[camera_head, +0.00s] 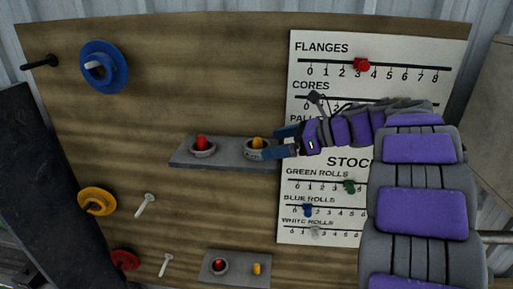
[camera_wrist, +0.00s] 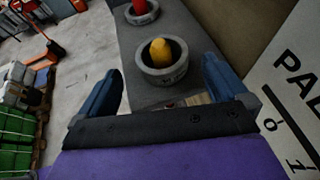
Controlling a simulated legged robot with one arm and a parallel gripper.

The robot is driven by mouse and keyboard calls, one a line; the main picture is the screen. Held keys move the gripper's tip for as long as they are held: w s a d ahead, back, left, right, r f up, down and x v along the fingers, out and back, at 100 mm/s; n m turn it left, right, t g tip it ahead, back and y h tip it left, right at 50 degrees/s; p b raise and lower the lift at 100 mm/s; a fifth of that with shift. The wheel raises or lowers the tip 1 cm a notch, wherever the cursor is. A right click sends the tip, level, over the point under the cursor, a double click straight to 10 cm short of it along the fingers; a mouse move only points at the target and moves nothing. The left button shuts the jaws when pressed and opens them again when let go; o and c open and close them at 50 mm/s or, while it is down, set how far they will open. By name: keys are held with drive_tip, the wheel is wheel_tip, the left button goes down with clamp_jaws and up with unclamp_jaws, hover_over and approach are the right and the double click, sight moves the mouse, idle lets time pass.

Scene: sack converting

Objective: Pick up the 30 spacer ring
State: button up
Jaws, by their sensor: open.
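Two grey spacer rings rest on a grey wall shelf (camera_head: 228,163). One ring (camera_head: 203,153) is around a red peg (camera_head: 201,142); the other ring (camera_head: 247,155) is around a yellow peg (camera_head: 258,142). Both rings show small side markings that I cannot read, so I cannot tell which is the 30. My gripper (camera_head: 272,143) is open and empty at the shelf's right end, beside the yellow-peg ring. In the wrist view, that ring (camera_wrist: 166,76) lies ahead between the blue fingers, apart from both. The red-peg ring (camera_wrist: 142,17) is farther off.
A lower shelf (camera_head: 236,281) holds a red peg and a yellow peg. A white stock chart (camera_head: 300,215) is on the board close to my arm. Blue (camera_head: 117,70), yellow (camera_head: 83,201) and red (camera_head: 124,260) flanges hang on the left.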

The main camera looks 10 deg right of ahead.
sight(264, 145)
drive_tip(key=x, duration=0.2)
drive_tip(key=p+x, duration=0.1)
drive_tip(key=x, duration=0.1)
drive_tip(key=shift+w+d+f, duration=0.15)
drive_tip(key=shift+w+d, duration=0.1)
drive_tip(key=shift+a+f, duration=0.1)
drive_tip(key=shift+a, duration=0.6)
drive_tip(key=shift+d, duration=0.5)
drive_tip(key=c, duration=0.8)
drive_tip(key=shift+w+a, duration=0.1)
drive_tip(key=shift+a, duration=0.15)
drive_tip(key=c, duration=0.6)
